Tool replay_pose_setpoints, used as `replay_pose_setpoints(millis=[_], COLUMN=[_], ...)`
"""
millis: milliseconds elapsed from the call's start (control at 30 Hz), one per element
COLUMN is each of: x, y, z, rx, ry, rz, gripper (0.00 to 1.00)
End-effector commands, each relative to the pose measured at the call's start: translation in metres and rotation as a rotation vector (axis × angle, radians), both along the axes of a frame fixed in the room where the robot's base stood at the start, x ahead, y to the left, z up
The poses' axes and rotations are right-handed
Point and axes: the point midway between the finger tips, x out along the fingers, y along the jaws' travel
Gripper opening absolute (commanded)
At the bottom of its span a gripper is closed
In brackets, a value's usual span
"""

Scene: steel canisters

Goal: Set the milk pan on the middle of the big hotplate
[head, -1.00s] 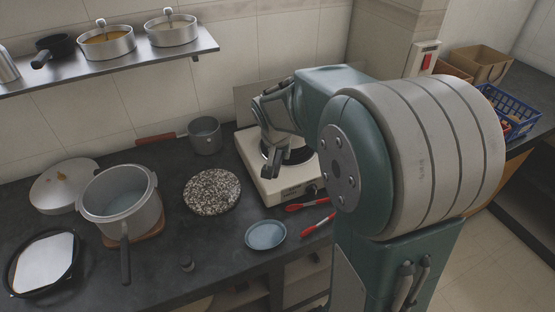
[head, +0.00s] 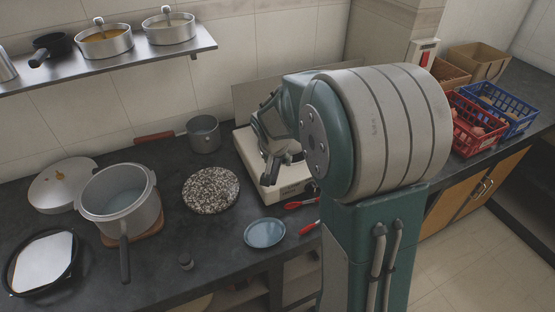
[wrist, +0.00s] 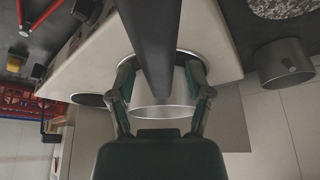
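The milk pan (wrist: 165,113) is a silver pan with a long dark handle (wrist: 155,45), seen in the wrist view. It is over the big hotplate (wrist: 185,53) on the cream cooker (head: 270,194); I cannot tell how well centred it is. My gripper (wrist: 162,82) is open, its two fingers standing wide on either side of the handle with gaps visible. In the head view my gripper (head: 274,166) is over the cooker and hides the pan and most of the hotplate. The small hotplate (wrist: 88,99) shows bare beside it.
A grey pot (head: 203,135) stands left of the cooker, near a speckled round slab (head: 211,190). A blue plate (head: 265,233) and red-handled utensils (head: 303,203) lie in front. A pressure cooker (head: 120,200) stands further left. Red and blue baskets (head: 478,125) are at right.

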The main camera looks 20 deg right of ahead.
Motion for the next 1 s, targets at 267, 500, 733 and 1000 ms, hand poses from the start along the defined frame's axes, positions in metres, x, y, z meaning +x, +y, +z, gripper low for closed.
replay_pose_setpoints(millis=[267,500,733,1000], x=[-0.003,-0.018,-0.031,-0.044], y=[0.003,0.013,0.022,0.029], z=[0.012,0.057,0.096,0.116], rx=[0.000,0.000,0.000,0.000], ry=[-0.005,-0.007,-0.005,-0.004], rz=[0.000,0.001,0.001,0.016], gripper=[0.65,0.65,0.65,0.65])
